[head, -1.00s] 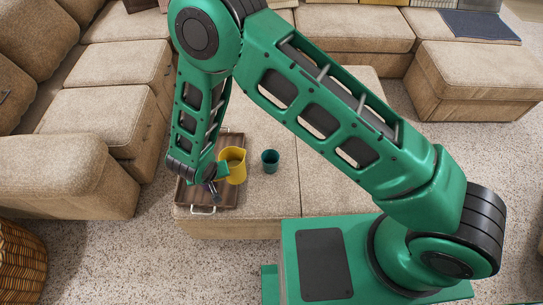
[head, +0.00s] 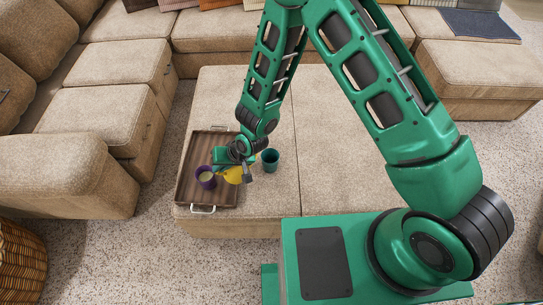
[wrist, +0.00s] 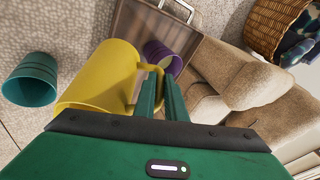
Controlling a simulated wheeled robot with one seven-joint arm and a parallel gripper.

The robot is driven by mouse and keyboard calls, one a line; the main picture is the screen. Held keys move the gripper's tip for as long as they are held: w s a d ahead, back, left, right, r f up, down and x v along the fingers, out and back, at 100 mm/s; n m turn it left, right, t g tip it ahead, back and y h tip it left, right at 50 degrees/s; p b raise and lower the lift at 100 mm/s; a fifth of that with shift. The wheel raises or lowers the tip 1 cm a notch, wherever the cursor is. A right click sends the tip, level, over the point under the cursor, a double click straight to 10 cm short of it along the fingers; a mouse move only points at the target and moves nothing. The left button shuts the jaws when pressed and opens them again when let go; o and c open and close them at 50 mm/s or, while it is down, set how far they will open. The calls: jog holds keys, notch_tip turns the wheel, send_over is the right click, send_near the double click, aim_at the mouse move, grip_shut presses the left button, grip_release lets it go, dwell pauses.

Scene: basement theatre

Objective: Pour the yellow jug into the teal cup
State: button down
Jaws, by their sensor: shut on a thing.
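My gripper (head: 240,172) is shut on the handle of the yellow jug (wrist: 98,80), as the wrist view shows. In the head view the jug (head: 232,177) is mostly hidden behind my gripper and wrist. I cannot tell exactly how far it is tilted. The teal cup (head: 270,157) stands on the beige ottoman just right of the jug and the tray. In the wrist view the teal cup (wrist: 31,80) is at the left, apart from the jug. No stream shows between them.
A dark wooden tray (head: 190,192) with metal handles lies on the ottoman (head: 265,205). A purple cup (head: 206,184) with pale contents stands on it, left of the jug. Beige sofas surround the ottoman. The ottoman right of the teal cup is clear.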

jog(key=shift+w+d+r+g+y, duration=0.2)
jog(key=shift+w+d+r+y, duration=0.15)
jog(key=shift+d, duration=0.25)
jog(key=shift+w+d+r+g+y, duration=0.1)
jog(key=shift+w+d+g+y, duration=0.15)
jog(key=shift+d+y, duration=0.3)
jog(key=shift+w+d+r+m+g+y+p, duration=0.15)
jog(key=shift+w+d+r+m+g+y, duration=0.15)
jog(key=shift+d+y, duration=0.3)
jog(key=shift+w+d+r+m+g+y+p, duration=0.2)
jog(key=shift+d+m+y, duration=0.15)
jog(key=shift+y, duration=0.45)
jog(key=shift+w+d+r+y+p, duration=0.1)
jog(key=shift+w+d+y+p, duration=0.1)
jog(key=shift+d+y+p, duration=0.35)
jog(key=shift+w+d+r+m+g+y+p, duration=0.4)
jog(key=shift+d+r+y+p, duration=0.45)
jog(key=shift+p, duration=0.5)
dwell(0.9)
jog(key=shift+a+f, duration=0.15)
jog(key=shift+a, duration=0.05)
